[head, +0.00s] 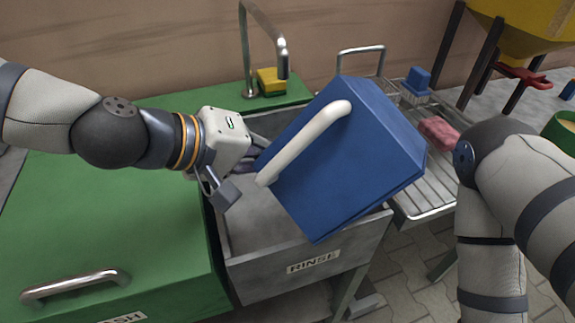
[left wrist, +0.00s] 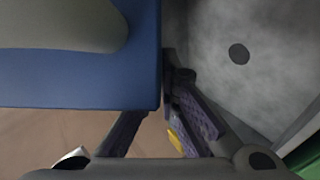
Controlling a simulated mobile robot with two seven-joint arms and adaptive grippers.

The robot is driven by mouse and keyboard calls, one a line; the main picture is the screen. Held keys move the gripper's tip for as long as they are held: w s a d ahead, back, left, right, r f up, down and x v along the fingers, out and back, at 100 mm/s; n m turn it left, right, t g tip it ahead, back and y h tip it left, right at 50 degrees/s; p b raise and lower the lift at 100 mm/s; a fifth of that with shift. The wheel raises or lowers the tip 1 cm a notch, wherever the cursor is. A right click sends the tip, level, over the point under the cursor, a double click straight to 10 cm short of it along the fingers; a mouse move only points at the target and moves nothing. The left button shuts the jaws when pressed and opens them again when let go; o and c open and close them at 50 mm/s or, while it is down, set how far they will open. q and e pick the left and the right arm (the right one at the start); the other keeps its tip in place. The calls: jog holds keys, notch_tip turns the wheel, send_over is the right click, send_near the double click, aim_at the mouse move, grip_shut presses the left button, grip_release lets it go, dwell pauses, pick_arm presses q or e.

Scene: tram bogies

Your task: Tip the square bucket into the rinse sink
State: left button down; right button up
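The blue square bucket (head: 345,165) with a pale handle (head: 305,140) is steeply tilted above the grey rinse sink (head: 290,262), labelled RINSE. Its mouth and contents are hidden. My left gripper (head: 240,180) is at the bucket's left edge, close to the handle's lower end. In the left wrist view the bucket (left wrist: 80,85) fills the upper left, with the handle nearest the camera. The left fingers (left wrist: 160,105) reach its edge, and one tip is hidden behind it; a grip is not clear. The sink floor and drain (left wrist: 239,54) show bare. My right gripper is out of view.
A green counter (head: 110,215) with a metal handle lies left of the sink. A tap (head: 283,60) and a yellow sponge (head: 270,82) stand behind it. A slatted rack (head: 425,190) with a pink block (head: 438,131) and blue brush (head: 417,82) is at right.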

aim_at(314, 161)
pick_arm(q)
jog(key=r+m+p, duration=0.1)
jog(key=r+t+y+p, duration=0.1)
jog(key=r+m+t+y+p, duration=0.1)
jog(key=shift+s+d+m+p, duration=0.25)
jog(key=shift+s+m+p, duration=0.05)
jog(key=shift+s+p, duration=0.1)
jog(key=s+d+m+t+y, duration=0.1)
jog(key=s+d+r+m+t+y, duration=0.1)
jog(key=s+d+t, duration=0.1)
jog(key=shift+s+r+m+b, duration=0.1)
jog(key=shift+s+m+b, duration=0.05)
jog(key=shift+m+b, duration=0.15)
jog(key=shift+s+d+t, duration=0.2)
jog(key=shift+s+t, duration=0.05)
jog(key=shift+t, duration=0.05)
jog(key=shift+s+d+r+m+t+y, duration=0.5)
jog(key=shift+d+r+m, duration=0.05)
jog(key=shift+r+m, duration=0.15)
notch_tip(314, 161, up, 5)
jog(key=shift+s+r, duration=0.1)
jog(key=shift+r, duration=0.05)
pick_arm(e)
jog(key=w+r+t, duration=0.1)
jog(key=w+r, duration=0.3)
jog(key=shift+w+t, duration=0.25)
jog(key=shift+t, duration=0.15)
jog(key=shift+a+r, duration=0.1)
